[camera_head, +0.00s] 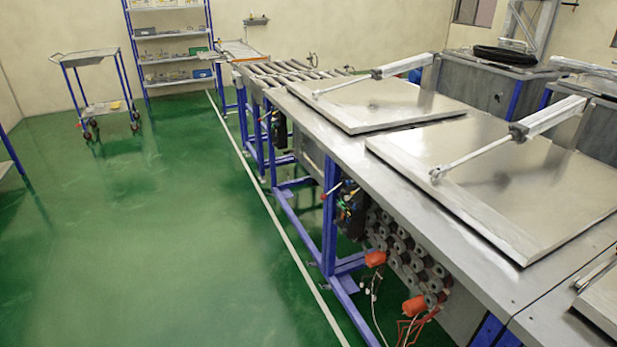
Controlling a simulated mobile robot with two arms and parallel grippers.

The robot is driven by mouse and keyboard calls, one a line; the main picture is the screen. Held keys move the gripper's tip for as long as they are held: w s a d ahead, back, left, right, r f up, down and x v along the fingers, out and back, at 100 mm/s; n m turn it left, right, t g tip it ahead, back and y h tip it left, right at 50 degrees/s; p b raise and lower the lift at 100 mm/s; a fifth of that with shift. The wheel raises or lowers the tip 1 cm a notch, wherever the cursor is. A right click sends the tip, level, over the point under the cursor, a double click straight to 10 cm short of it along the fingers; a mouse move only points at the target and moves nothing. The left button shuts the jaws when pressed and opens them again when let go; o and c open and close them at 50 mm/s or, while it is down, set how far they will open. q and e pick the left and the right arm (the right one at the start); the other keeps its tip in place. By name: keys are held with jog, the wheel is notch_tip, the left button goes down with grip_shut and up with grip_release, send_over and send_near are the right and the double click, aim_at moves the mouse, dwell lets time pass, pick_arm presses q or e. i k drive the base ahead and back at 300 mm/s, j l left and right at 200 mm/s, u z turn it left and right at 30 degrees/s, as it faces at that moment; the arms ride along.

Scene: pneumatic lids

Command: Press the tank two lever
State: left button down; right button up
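Neither of my grippers is in view. A lever with a red knob (332,190) sticks out from the side of the steel bench, below its top edge and beside a blue leg. A second small red-tipped lever (267,115) shows farther back along the same side. No label is readable, so I cannot tell which lever belongs to tank two. Two large flat steel lids, a nearer lid (520,205) and a farther lid (365,108), lie closed on the bench top (420,215). Each has a pneumatic cylinder arm above it.
Orange-red fittings (414,306) and dark rollers (405,245) sit under the bench. Part of another lid (603,300) shows at the right edge. A white line (265,205) runs along the green floor, which is open to the left. A trolley (98,107) and shelves (165,35) stand behind.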

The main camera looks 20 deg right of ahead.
aim_at(323, 195)
jog(key=i+z, duration=0.3)
jog(key=i, duration=0.15)
jog(key=i+j+z, duration=0.1)
jog(key=i+z, duration=0.25)
jog(key=i, duration=0.15)
jog(key=i+j+z, duration=0.3)
jog(key=i, duration=0.15)
jog(key=i+z, duration=0.3)
jog(key=i+j+z, duration=0.1)
jog(key=i+z, duration=0.25)
jog(key=k, duration=0.05)
